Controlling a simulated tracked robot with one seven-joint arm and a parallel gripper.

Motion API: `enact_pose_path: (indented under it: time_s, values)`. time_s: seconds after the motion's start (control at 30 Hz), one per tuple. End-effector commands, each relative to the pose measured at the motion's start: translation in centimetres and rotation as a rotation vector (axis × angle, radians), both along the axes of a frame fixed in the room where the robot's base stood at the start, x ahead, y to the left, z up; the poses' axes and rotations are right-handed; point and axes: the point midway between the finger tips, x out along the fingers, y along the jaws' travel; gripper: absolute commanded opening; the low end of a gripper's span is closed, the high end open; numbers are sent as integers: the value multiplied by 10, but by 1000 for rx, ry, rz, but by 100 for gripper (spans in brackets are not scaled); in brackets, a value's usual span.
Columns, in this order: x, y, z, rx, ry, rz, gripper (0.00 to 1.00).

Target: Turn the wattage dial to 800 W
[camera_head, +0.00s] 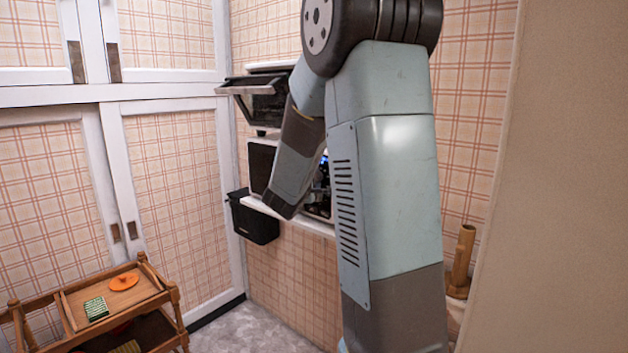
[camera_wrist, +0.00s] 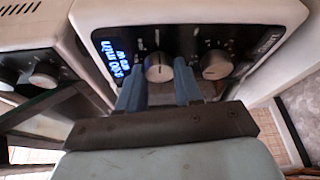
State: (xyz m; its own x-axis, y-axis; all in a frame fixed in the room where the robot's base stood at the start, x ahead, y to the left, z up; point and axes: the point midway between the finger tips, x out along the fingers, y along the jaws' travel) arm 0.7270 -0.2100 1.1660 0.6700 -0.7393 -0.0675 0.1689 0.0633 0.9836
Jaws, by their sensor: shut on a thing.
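A white appliance with a dark control panel (camera_wrist: 185,45) fills the top of the wrist view. Its blue lit display (camera_wrist: 110,60) shows tilted characters, seemingly 300 and W, too small to read surely. A round light dial (camera_wrist: 158,68) with a pointer line sits in the panel's middle. My gripper (camera_wrist: 161,74) has its two blue-grey fingers on either side of this dial, shut on it. A second similar dial (camera_wrist: 216,64) is to the right, free of the fingers. The dials' labels are not readable. In the head view, the appliance (camera_head: 262,165) stands on a white shelf, and my arm hides the dials.
Another appliance with a knob (camera_wrist: 43,75) is at the wrist view's left. An open dark door (camera_head: 258,88) juts out above the shelf (camera_head: 325,229). A black bin (camera_head: 254,220) hangs below. A wooden cart (camera_head: 130,292) stands at lower left; the floor beside it is clear.

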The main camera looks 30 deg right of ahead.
Motion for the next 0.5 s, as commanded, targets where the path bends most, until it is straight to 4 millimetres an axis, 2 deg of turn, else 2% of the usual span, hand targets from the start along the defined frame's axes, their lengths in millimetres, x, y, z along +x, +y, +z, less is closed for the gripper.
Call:
enact_pose_path:
  time_s: [0.3, 0.33, 0.5]
  values:
    - [-1, 1, -4, 5, 7, 1, 4]
    - [-1, 1, -4, 6, 8, 1, 37]
    - [-1, 0, -3, 4, 5, 0, 54]
